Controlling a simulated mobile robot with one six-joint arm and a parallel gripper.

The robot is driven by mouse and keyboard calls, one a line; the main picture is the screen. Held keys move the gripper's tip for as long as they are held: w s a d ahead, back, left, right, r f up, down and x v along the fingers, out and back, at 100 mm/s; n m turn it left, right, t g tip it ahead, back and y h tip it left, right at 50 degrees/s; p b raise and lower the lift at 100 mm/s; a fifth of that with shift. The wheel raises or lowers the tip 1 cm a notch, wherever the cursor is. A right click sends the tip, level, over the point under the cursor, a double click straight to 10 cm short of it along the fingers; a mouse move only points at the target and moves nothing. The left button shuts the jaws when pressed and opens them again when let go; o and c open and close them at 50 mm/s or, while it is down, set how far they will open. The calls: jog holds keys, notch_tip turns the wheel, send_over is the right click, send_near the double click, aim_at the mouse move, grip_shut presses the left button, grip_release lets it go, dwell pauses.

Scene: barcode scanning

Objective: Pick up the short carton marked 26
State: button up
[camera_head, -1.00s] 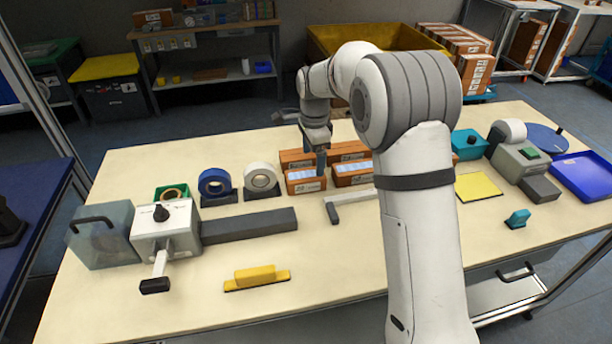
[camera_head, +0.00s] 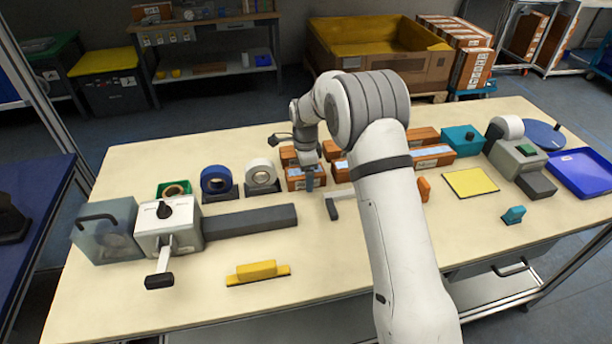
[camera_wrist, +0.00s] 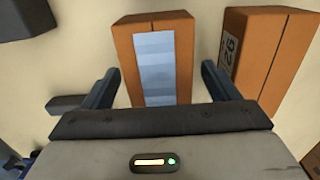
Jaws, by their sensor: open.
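My gripper (camera_head: 309,183) is open, pointing down at the front-left carton of the group in the head view. In the wrist view, an orange-brown carton with a pale blue strip (camera_wrist: 155,62) lies between the fingers of my gripper (camera_wrist: 159,75), with gaps on both sides. No number on it is visible there. Another carton (camera_wrist: 272,50), to its right, has a white side label that appears to read 26. It lies outside the right finger. In the head view, the front-left carton (camera_head: 294,184) is partly hidden by my gripper, and its label is too small to read.
More cartons (camera_head: 434,155) stand to the right, partly behind my arm. A white tape roll (camera_head: 261,173) and a blue one (camera_head: 216,180) stand to the left. A grey L-shaped piece (camera_head: 333,206) lies in front. The front middle of the table (camera_head: 325,260) is clear.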

jog(key=shift+c, duration=0.5)
jog(key=c, duration=1.1)
jog(key=shift+r, duration=0.1)
